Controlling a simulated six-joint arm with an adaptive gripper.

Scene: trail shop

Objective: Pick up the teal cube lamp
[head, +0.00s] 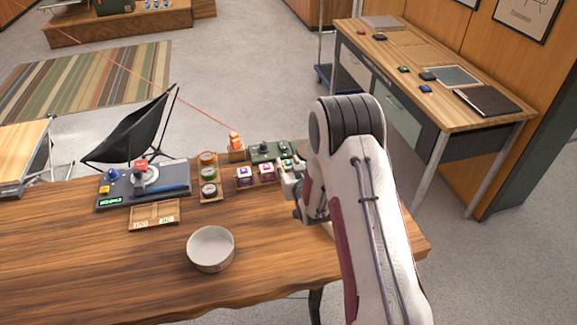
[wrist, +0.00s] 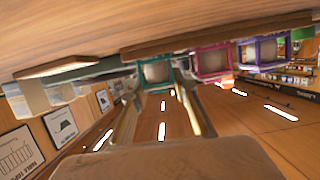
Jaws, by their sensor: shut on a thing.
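The teal cube lamp (wrist: 156,72) has a teal frame around a pale core. In the wrist view it sits between the fingertips of my gripper (wrist: 158,84), which is shut on it. The table top fills the upper part of that view, so the picture looks inverted. In the head view my gripper (head: 294,187) is at the right end of the row of small lamps, and my arm and gripper hide most of the teal lamp there. Whether the lamp is clear of its support cannot be told.
A magenta cube lamp (head: 267,173) and a purple one (head: 243,177) stand close to the left. Round tins (head: 208,174) stand further left. A white bowl (head: 211,248) and a wooden tray (head: 154,214) are nearer. The front left of the table is clear.

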